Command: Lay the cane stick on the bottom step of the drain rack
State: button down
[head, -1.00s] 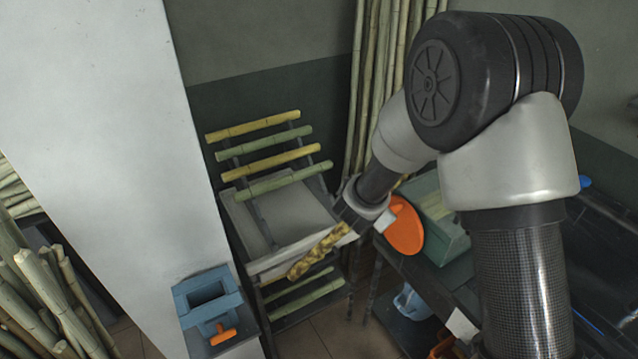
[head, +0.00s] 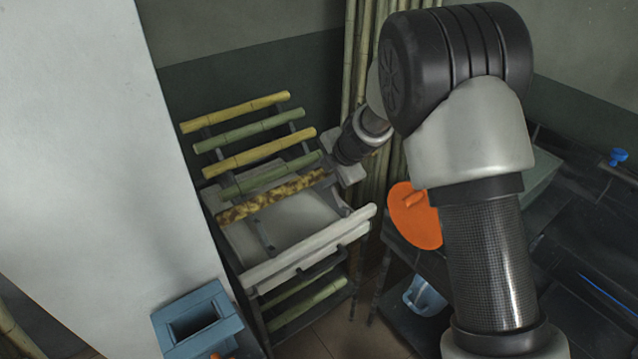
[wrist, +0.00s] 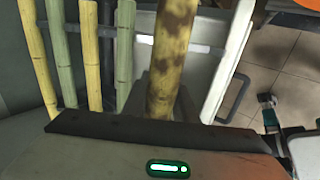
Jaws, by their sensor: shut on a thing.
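The cane stick (head: 268,197) is yellow with brown blotches. My gripper (head: 332,176) is shut on its right end and holds it across the drain rack. In the wrist view the stick (wrist: 172,55) runs out from my gripper (wrist: 163,110). The drain rack (head: 262,238) is a stepped grey frame. Several plain yellow and green canes lie on its steps above the blotched stick, the nearest a green cane (head: 250,182). The blotched stick is just below that green cane, over the pale tray area. I cannot tell whether it touches the rack.
A white front rail (head: 308,247) edges the rack, with more canes on a shelf below. A white wall (head: 90,150) stands left, with a blue box (head: 195,322) beside it. An orange disc (head: 415,215) is on the right, near a dark bench (head: 575,240).

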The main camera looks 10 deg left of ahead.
notch_tip(320, 180, down, 13)
jog(key=b, duration=1.3)
dwell(0.4)
jog(key=c, duration=0.8)
grip_release()
jog(key=shift+s+f, duration=0.1)
jog(key=shift+f, duration=0.05)
jog(key=shift+s+d+f, duration=0.1)
jog(key=shift+d+f, duration=0.05)
jog(key=shift+c, duration=0.2)
